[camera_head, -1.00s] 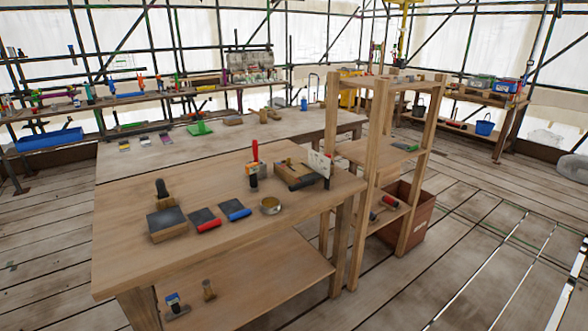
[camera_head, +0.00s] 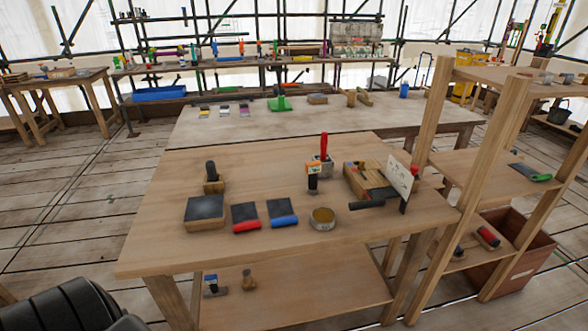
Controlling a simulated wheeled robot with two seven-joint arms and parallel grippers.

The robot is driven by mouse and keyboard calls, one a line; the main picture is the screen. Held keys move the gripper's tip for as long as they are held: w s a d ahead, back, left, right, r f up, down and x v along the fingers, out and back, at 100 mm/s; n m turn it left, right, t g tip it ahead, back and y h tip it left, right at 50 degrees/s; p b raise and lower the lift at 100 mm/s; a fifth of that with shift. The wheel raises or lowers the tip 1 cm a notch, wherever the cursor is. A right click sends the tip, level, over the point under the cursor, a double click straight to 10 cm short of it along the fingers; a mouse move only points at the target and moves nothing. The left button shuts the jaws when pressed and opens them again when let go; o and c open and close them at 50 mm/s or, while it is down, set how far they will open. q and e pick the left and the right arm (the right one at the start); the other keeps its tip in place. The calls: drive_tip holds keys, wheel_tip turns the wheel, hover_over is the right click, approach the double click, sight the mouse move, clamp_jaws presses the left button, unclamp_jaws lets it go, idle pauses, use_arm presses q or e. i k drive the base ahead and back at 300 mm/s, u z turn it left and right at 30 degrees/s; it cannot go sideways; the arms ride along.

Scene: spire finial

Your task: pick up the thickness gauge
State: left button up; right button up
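I cannot tell for certain which item is the thickness gauge; the small tools are too coarse to identify. On the near wooden workbench (camera_head: 290,190) stand a red-handled tool (camera_head: 323,147), a small upright tool with an orange-and-white top and dark body (camera_head: 312,178), and a round brass-coloured tin (camera_head: 322,218). A red-handled dark pad (camera_head: 246,218) and a blue-handled one (camera_head: 282,213) lie left of the tin. Neither gripper is in view.
A dark-topped block (camera_head: 204,211) and an open wooden box (camera_head: 368,182) are on the bench. A wooden shelf rack (camera_head: 447,130) with a brown crate (camera_head: 515,265) stands right. A pale table (camera_head: 230,128) stands behind. The plank floor (camera_head: 90,195) at left is clear.

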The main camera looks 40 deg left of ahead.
sight(312, 168)
drive_tip(key=u, duration=0.7)
drive_tip(key=i, duration=0.65)
drive_tip(key=u, duration=0.75)
